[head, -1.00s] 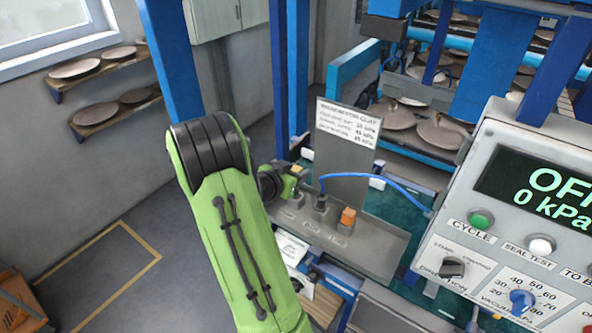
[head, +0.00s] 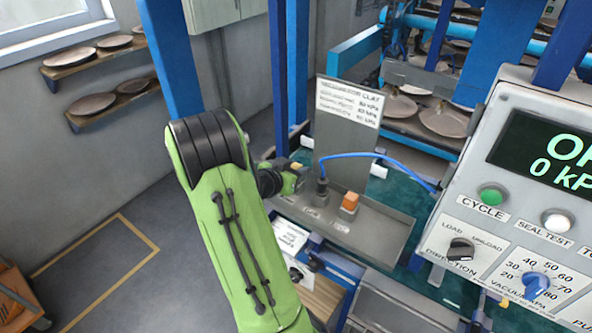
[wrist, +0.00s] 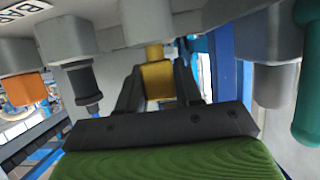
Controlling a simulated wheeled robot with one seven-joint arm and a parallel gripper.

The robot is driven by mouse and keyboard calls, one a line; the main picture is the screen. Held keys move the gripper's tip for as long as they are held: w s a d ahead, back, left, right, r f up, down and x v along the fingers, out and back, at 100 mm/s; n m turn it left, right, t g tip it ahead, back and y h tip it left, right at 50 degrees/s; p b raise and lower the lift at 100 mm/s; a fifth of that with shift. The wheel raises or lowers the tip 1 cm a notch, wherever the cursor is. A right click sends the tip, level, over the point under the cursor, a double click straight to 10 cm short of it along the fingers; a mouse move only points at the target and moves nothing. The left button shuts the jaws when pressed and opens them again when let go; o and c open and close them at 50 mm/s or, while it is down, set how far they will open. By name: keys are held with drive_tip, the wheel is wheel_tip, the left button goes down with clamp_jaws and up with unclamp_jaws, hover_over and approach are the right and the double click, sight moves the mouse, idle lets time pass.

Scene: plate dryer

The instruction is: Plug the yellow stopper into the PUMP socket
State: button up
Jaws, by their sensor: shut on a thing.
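My gripper (wrist: 155,92) is shut on the yellow stopper (wrist: 158,80), held between its dark fingers. In the head view my gripper (head: 291,180) is at the left end of the grey socket tray (head: 385,235), left of a black plug (head: 322,190) with a blue hose. An orange stopper (head: 349,202) sits right of that plug. The socket labels are too small to read, so I cannot tell which is PUMP.
A sign plate (head: 347,105) stands behind the tray. The blue hose (head: 405,170) arches right towards the control panel (head: 500,230). In the wrist view a grey post (wrist: 275,85) and a teal cylinder (wrist: 308,75) are close on the right. Blue uprights (head: 287,70) stand behind.

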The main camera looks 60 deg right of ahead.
drive_tip(key=shift+f+b, duration=0.55)
drive_tip(key=shift+b, duration=0.4)
idle(0.5)
drive_tip(key=o, duration=1.1)
drive_tip(key=b+v, duration=0.1)
drive_tip(key=v, duration=1.5)
